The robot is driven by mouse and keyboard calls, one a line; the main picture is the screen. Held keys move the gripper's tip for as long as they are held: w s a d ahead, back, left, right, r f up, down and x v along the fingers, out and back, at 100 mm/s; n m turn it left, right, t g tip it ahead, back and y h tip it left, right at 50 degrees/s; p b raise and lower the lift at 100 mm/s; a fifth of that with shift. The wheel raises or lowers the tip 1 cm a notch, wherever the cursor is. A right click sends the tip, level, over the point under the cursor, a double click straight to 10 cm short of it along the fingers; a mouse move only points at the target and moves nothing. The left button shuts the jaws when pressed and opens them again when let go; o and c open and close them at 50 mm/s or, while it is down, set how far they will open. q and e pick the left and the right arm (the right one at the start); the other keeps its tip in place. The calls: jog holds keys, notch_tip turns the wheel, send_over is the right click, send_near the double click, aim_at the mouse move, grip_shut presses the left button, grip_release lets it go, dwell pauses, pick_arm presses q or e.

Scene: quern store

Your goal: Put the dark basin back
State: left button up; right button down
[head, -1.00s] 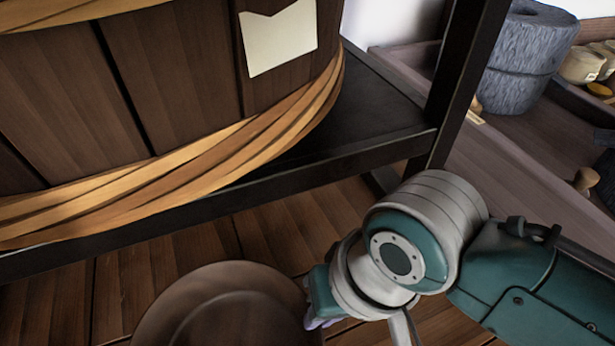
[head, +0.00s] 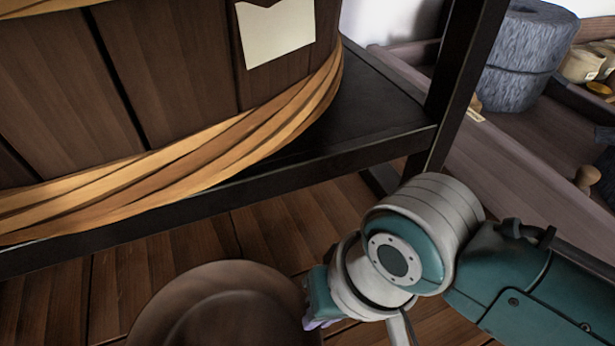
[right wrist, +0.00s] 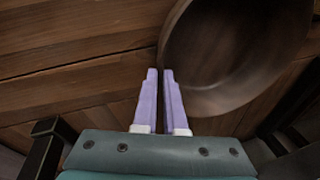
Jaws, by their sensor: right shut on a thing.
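The dark basin (head: 150,318) is round, brown and hollow. It is at the bottom of the head view, cut off by the lower edge. It also shows in the right wrist view (right wrist: 230,104), where I look into its curved inside. My right gripper (head: 318,323) is at the basin's right side in the head view. In the right wrist view its pale purple fingers (right wrist: 160,74) are close together on the basin's rim, shut on it. My left gripper is in neither view.
A large wooden tub (head: 170,70) with woven bands and a blank paper label stands on a black shelf frame (head: 385,140). A black post rises at the shelf's right. Grey millstones (head: 518,75) stand on a wooden bench at the right. Plank floor (head: 270,225) lies below.

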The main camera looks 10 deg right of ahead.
jog(key=shift+d+f, duration=0.2)
jog(key=shift+f, duration=0.25)
jog(key=shift+f+b, duration=0.2)
jog(key=shift+b, duration=0.1)
jog(key=shift+s+f, duration=0.1)
jog(key=c, duration=1.2)
grip_release()
jog(key=shift+a, duration=0.2)
jog(key=shift+o, duration=1.4)
jog(key=w+p+v, duration=0.1)
jog(key=p+v, duration=0.6)
jog(key=v, duration=0.3)
jog(key=shift+s, duration=0.45)
